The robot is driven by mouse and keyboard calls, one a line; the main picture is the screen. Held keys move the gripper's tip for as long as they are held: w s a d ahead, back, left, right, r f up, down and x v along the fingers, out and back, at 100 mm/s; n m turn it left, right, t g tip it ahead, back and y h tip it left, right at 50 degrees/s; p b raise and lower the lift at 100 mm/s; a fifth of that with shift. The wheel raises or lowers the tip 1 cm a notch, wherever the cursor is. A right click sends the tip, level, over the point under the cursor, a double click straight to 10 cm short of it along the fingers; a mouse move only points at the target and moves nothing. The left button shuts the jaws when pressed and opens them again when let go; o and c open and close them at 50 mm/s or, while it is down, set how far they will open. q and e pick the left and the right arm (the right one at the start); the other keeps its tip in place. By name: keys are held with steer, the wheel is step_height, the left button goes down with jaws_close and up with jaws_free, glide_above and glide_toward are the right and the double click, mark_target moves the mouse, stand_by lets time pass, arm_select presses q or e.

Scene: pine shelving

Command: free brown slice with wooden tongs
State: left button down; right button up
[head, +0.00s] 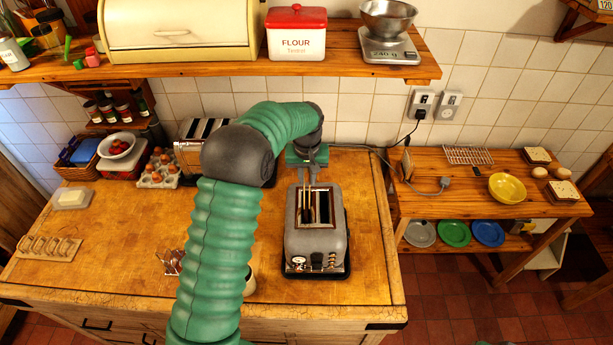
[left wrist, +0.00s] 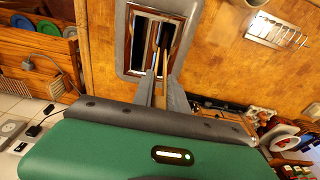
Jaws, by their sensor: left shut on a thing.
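The grey toaster (head: 330,240) stands on the wooden counter, its two slots facing up. My left gripper (head: 308,180) is above the toaster and shut on the wooden tongs (head: 307,198), which point down into the left slot. In the left wrist view, the tongs (left wrist: 160,68) reach from the gripper (left wrist: 162,92) into one slot of the toaster (left wrist: 133,65). Dark brown shows at the tong tips in that slot; I cannot tell whether the tips grip the slice. The other slot looks dark. My right gripper is out of view.
A second toaster (head: 191,150) and eggs (head: 158,168) stand at the back left. A side table (head: 440,190) at the right holds a yellow bowl (head: 508,188), bread slices (head: 563,192) and a wire rack (head: 468,155). The shelf (head: 235,69) runs above the counter.

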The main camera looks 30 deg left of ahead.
arm_select(q)
steer(key=shift+s+a+f, duration=0.1)
steer(key=shift+a+f, duration=0.2)
steer(key=shift+d+f+b, duration=0.15)
steer(key=shift+f+b, duration=0.2)
steer(key=shift+b, duration=0.05)
stand_by(0.4)
stand_by(0.6)
step_height(320, 180, up, 13)
steer(key=p, duration=1)
steer(key=shift+r, duration=0.1)
stand_by(0.5)
